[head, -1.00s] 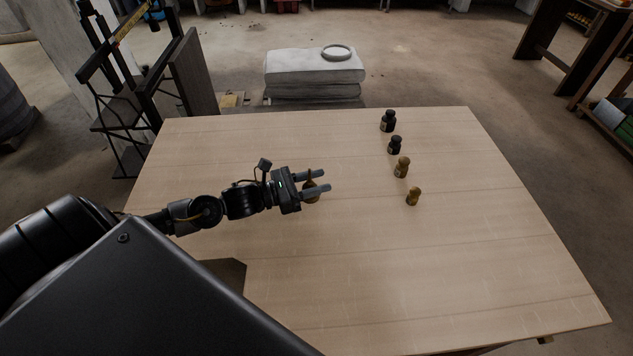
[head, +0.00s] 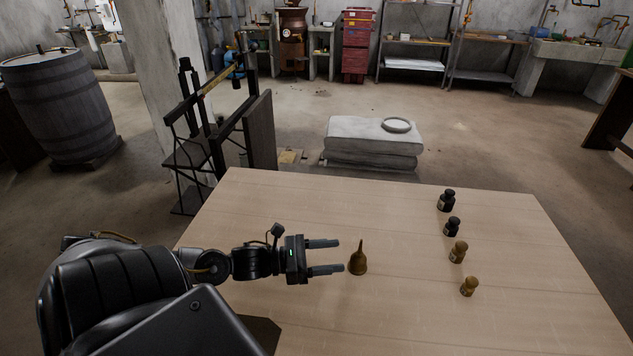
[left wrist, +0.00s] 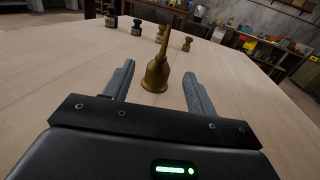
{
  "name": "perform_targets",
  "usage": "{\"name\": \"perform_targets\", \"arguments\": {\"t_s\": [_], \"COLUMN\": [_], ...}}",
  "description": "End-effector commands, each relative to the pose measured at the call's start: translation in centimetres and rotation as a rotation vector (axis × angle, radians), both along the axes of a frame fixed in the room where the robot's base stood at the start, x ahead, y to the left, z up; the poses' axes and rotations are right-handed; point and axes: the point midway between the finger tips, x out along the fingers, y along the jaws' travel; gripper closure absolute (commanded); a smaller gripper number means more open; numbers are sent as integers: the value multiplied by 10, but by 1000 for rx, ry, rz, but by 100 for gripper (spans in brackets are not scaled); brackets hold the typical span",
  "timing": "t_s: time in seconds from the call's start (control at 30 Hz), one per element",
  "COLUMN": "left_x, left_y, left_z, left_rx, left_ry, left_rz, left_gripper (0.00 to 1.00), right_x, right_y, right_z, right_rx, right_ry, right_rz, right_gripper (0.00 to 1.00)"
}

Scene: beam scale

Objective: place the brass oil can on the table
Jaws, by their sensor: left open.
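The brass oil can (head: 358,263) stands upright on the wooden table (head: 300,205), its thin spout pointing up. My left gripper (head: 325,257) is open and empty, just left of the can, with its fingertips pointing toward it. A gap shows between the fingers and the can. My right gripper is not in view.
Two dark weights (head: 447,201) (head: 452,227) and two brass weights (head: 458,251) (head: 469,286) stand in a row on the table's right. The table between them and the can is clear. A beam-like black stand (head: 205,130) is on the floor behind left.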

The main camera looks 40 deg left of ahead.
Motion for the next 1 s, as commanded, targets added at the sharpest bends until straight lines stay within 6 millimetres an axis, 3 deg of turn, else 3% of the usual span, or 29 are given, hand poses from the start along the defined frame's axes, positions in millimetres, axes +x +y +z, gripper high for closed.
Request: {"name": "perform_targets", "arguments": {"t_s": [0.33,1.0], "left_x": [-26,-27], "left_y": [20,22], "left_z": [-5,-4], "left_rx": [0,-1], "left_ry": [1,-1], "left_rz": [-1,0], "left_gripper": [44,44], "right_x": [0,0], "right_y": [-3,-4], "right_z": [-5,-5], "right_rx": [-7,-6], "right_ry": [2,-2], "right_rz": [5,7], "right_gripper": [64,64]}}
